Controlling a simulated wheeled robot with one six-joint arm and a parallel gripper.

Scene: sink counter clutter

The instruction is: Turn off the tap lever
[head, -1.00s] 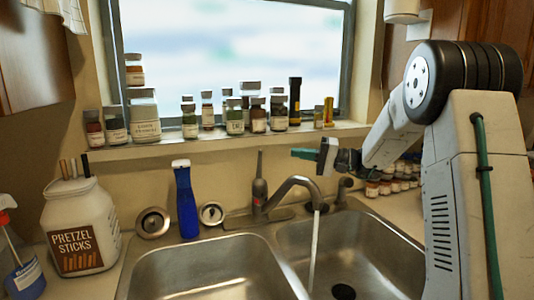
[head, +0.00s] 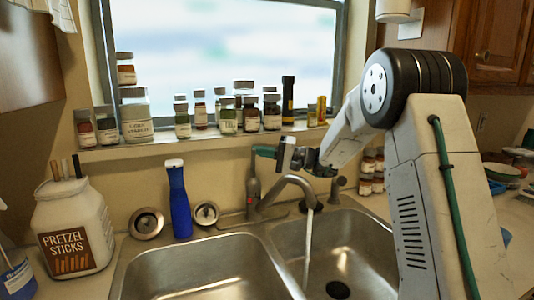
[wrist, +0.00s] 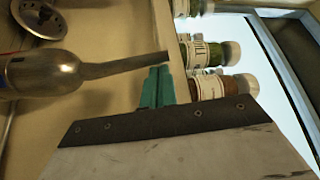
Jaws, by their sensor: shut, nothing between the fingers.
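The tap (head: 288,187) stands behind the double sink, with a pale stream of water (head: 308,240) falling from its spout into the right basin. Its thin lever (head: 253,165) points upward from the grey tap body. In the wrist view the lever (wrist: 125,66) runs from the rounded tap body (wrist: 42,75) toward my fingers. My gripper (head: 258,150) is shut and empty, its teal fingers beside the lever's upper end. In the wrist view the fingertips (wrist: 158,72) are very close to the lever's tip; I cannot tell whether they touch.
Several jars (head: 228,115) line the window sill just behind my gripper. A blue bottle (head: 180,203) and a pretzel jar (head: 75,225) stand to the left. A side handle (head: 337,188) and small stacked jars (head: 370,170) are right of the tap.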

